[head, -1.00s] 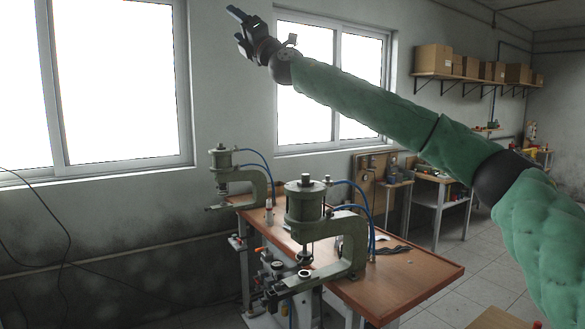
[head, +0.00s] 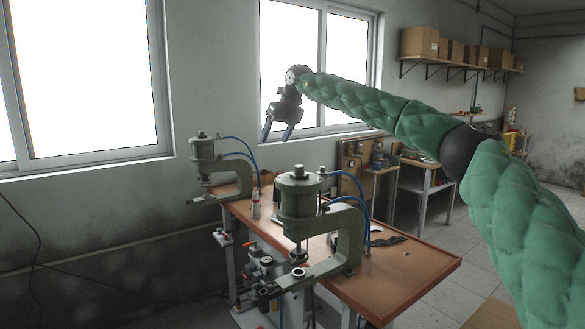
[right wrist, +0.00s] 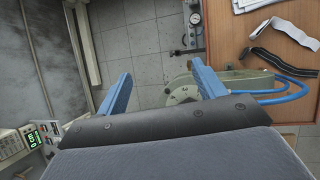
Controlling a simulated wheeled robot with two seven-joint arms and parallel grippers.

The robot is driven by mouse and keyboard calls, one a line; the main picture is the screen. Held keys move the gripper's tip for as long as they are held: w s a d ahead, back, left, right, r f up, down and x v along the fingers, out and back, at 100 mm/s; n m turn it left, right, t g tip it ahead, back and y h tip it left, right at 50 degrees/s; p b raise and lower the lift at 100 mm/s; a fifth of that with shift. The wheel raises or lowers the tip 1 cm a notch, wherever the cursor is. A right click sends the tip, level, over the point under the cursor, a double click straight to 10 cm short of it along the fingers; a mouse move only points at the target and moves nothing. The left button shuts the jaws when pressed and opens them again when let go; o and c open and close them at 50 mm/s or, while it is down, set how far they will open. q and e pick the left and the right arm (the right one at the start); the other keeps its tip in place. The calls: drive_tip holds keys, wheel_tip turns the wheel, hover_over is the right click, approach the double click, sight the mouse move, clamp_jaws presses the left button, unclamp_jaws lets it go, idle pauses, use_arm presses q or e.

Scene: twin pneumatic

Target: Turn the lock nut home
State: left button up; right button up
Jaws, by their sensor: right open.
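Two green pneumatic presses stand at the bench: the near press (head: 300,207) and the far press (head: 203,150). A small knob-like piece (head: 299,171) tops the near press; I cannot tell whether it or a part by the ram is the lock nut. My right gripper (head: 277,136) is open and empty, fingers pointing down, above and behind the near press in the picture. My left gripper is out of view.
The wooden bench top (head: 400,275) is clear toward its right end. Blue air hoses (head: 365,215) arch beside the near press. A dark strap (head: 385,241) lies on the bench. A pressure gauge (right wrist: 195,19) and a unit with a green display (right wrist: 34,137) show in the right wrist view.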

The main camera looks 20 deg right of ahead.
sight(299, 166)
drive_tip(key=s+d+g+h, duration=0.1)
drive_tip(key=s, duration=0.1)
drive_tip(key=s+d+f+g+h, duration=0.1)
drive_tip(key=s+d, duration=0.1)
drive_tip(key=s+d+f+g+h, duration=0.1)
drive_tip(key=s+d+g, duration=0.1)
drive_tip(key=s, duration=0.1)
drive_tip(key=shift+d+m, duration=0.25)
drive_tip(key=shift+m, duration=0.05)
drive_tip(key=shift+f, duration=0.1)
use_arm(q)
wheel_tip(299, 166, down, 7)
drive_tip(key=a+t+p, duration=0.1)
drive_tip(key=p, duration=0.2)
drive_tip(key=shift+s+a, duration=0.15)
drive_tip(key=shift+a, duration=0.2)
use_arm(e)
drive_tip(key=shift+f, duration=3.8)
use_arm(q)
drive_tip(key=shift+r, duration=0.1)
use_arm(e)
drive_tip(key=c, duration=1)
